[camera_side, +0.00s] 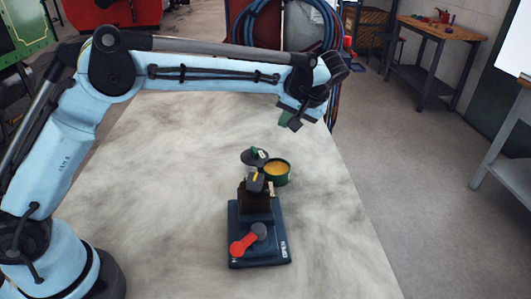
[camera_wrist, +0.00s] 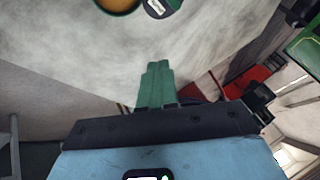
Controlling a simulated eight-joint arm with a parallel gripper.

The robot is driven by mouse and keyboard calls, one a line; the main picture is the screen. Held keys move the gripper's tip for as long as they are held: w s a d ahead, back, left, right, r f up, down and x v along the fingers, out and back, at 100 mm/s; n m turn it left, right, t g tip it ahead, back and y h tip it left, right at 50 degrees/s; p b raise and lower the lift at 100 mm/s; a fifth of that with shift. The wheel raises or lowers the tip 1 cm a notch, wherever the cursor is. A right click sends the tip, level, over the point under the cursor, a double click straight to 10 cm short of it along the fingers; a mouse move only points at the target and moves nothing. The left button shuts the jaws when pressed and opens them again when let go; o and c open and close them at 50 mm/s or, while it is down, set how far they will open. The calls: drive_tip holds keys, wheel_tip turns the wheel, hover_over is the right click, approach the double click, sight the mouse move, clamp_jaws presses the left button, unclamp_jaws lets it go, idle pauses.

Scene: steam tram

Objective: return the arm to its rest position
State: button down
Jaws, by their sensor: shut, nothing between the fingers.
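My light-blue arm reaches across the upper part of the side view. My gripper (camera_side: 287,120) hangs at its end, above the far part of the pale table (camera_side: 180,140). In the wrist view the green fingers of my gripper (camera_wrist: 156,80) are together with nothing between them. They are apart from everything on the table.
A dark blue base (camera_side: 240,250) with a red lever (camera_side: 242,244) stands on the table. Behind it are a green cup of yellow contents (camera_side: 278,173) and a dark round lid (camera_side: 254,157). A workbench (camera_side: 440,28) stands at the back right. The table's left is clear.

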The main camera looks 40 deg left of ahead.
drive_tip(key=s+a+r+m+t+h, duration=0.1)
drive_tip(key=s+a+r+m+h, duration=0.15)
drive_tip(key=s, duration=0.25)
drive_tip(key=s+a+r+m+t+h, duration=0.1)
drive_tip(key=s+a+r+h, duration=0.15)
drive_tip(key=s, duration=0.35)
drive_tip(key=s+f+m+t+h, duration=0.2)
drive_tip(key=s+f+t, duration=0.1)
drive_tip(key=s, duration=0.9)
drive_tip(key=shift+s+f+m, duration=0.15)
drive_tip(key=shift+f+m, duration=0.2)
drive_tip(key=shift+f, duration=0.35)
